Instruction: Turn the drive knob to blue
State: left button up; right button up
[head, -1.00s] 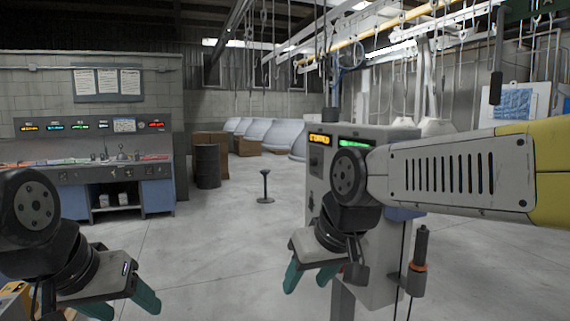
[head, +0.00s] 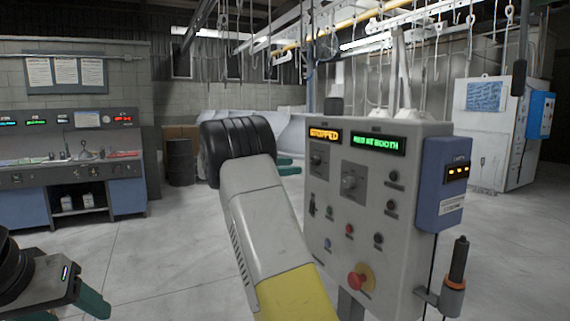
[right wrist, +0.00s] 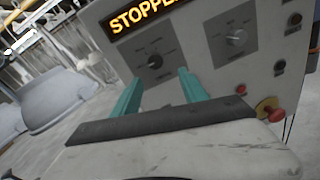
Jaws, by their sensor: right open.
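A grey control panel (head: 372,225) shows an orange STOPPED display (head: 324,134) and a green display reading RED AT BOOTH (head: 373,145). Below them are a dark left knob (head: 317,160) and a grey right knob (head: 351,182); their labels are too small to read, so I cannot tell which is the drive knob. My right gripper (head: 288,166) is left of the panel, partly hidden by my arm. In the right wrist view its teal fingers (right wrist: 161,90) are open and empty, pointing toward the dark knob (right wrist: 154,62), apart from it. My left gripper (head: 92,302) is low at left, partly cut off.
Below the knobs are several small buttons and a red mushroom button (head: 357,281). A blue box (head: 444,182) is on the panel's right side, above a black-handled tool in a holder (head: 457,270). Hooks hang overhead. Floor left of the panel is clear.

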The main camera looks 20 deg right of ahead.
aim_at(312, 162)
jog(key=d, duration=0.7)
jog(key=shift+w+d+r, duration=0.2)
jog(key=shift+w, duration=0.2)
grip_shut()
